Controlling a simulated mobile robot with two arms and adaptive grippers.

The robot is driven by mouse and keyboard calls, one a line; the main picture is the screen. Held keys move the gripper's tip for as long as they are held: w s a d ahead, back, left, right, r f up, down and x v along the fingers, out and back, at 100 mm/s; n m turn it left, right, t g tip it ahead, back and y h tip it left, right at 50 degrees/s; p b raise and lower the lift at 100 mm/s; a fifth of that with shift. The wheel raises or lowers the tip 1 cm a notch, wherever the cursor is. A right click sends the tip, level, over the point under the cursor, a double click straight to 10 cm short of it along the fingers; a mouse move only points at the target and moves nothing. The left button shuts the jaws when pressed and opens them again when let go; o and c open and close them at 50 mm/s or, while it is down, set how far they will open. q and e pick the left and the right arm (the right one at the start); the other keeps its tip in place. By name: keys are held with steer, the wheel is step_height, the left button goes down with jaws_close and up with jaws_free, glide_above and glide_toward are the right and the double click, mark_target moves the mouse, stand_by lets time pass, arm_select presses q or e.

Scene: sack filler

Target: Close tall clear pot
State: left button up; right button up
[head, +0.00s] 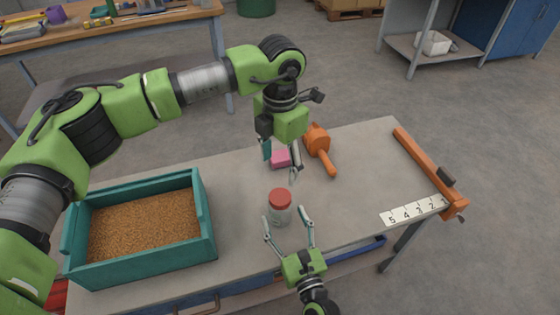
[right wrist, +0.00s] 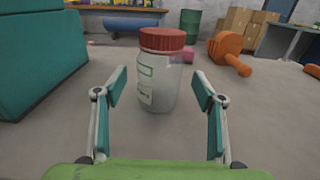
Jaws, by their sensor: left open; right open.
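The tall clear pot (head: 280,215) stands upright on the table with a red lid (head: 280,198) on its top. In the right wrist view the pot (right wrist: 160,85) and its red lid (right wrist: 162,40) are ahead of the fingers; I cannot tell whether the lid is screwed tight. My right gripper (head: 288,231) is open, its fingers spread at the near side of the pot, and it also shows in the right wrist view (right wrist: 158,105). My left gripper (head: 281,165) is open, higher and behind the pot, near a pink block (head: 281,157).
A teal bin of grain (head: 207,215) stands left of the pot. An orange scoop-like tool (head: 319,142) lies behind, right of the left gripper. An orange bar (head: 425,165) and a number strip (head: 412,211) are at the table's right end. The table between is clear.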

steer(key=v, duration=0.8)
steer(key=shift+s+r, duration=0.1)
steer(key=shift+s, duration=0.1)
